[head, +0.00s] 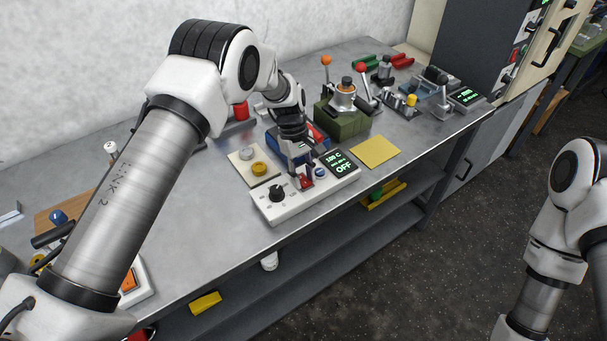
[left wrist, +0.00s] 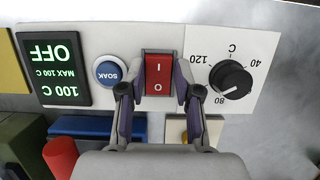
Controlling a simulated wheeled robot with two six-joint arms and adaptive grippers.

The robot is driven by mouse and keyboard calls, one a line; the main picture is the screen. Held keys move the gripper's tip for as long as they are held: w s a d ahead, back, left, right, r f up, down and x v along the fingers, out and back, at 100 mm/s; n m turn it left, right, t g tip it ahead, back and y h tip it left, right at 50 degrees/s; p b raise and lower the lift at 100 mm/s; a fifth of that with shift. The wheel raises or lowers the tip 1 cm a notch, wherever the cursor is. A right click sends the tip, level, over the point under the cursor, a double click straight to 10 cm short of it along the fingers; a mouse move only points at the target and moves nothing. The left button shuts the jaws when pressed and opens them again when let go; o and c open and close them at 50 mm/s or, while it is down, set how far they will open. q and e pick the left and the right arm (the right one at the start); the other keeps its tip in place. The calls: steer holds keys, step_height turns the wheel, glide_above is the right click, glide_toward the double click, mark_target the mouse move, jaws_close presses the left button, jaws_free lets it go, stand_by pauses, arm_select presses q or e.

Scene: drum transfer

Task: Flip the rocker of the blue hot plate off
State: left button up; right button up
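The white control panel (head: 305,201) lies on the bench near its front edge, with a black dial (head: 276,192) and a green-lettered display (head: 340,162) reading OFF. In the left wrist view the display (left wrist: 55,70) reads OFF, MAX 100 C and 100 C. The red rocker (left wrist: 158,72), marked I and O, sits between a blue SOAK button (left wrist: 108,72) and the dial (left wrist: 231,80). My left gripper (left wrist: 155,84) is over the panel, its fingers apart on either side of the rocker; whether they touch it I cannot tell. My right gripper is out of view.
A beige plate with a yellow button (head: 259,168) and a blue box (head: 283,143) stand close behind the panel. A yellow sheet (head: 375,152) lies to its right. A green block with levers (head: 341,122) stands farther back. Bare bench lies left of the panel.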

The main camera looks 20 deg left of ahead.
arm_select(q)
steer(key=shift+o, duration=0.7)
steer(key=shift+w, duration=0.1)
steer(key=v, duration=1.1)
steer(key=shift+a+r, duration=0.15)
steer(key=shift+r, duration=0.25)
steer(key=shift+f, duration=0.1)
